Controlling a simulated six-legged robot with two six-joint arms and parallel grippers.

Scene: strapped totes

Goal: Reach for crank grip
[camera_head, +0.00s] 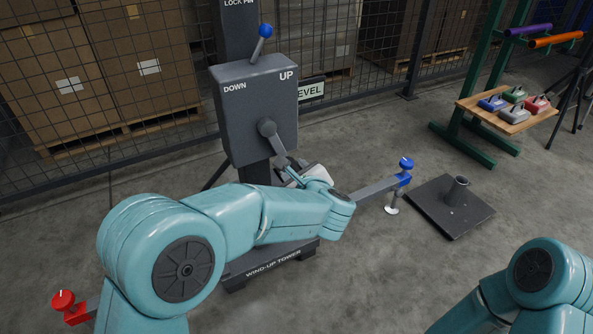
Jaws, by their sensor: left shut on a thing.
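The grey wind-up tower (240,108) has a box marked DOWN and UP. Its crank (274,140) slants down and slightly right from a round hub on the box front. My left gripper (291,172) is at the crank's lower end, shut on the crank grip. The grip itself is mostly hidden by the gripper and my left arm. My right arm shows at the lower right, but its gripper is out of view.
A blue-knobbed lever (262,41) tops the box. An outrigger with a blue knob (405,164) reaches right; a red knob (64,300) is lower left. A square base plate (450,207) lies right. Behind are a mesh fence and cartons (150,60). A green rack (515,105) holds several weights.

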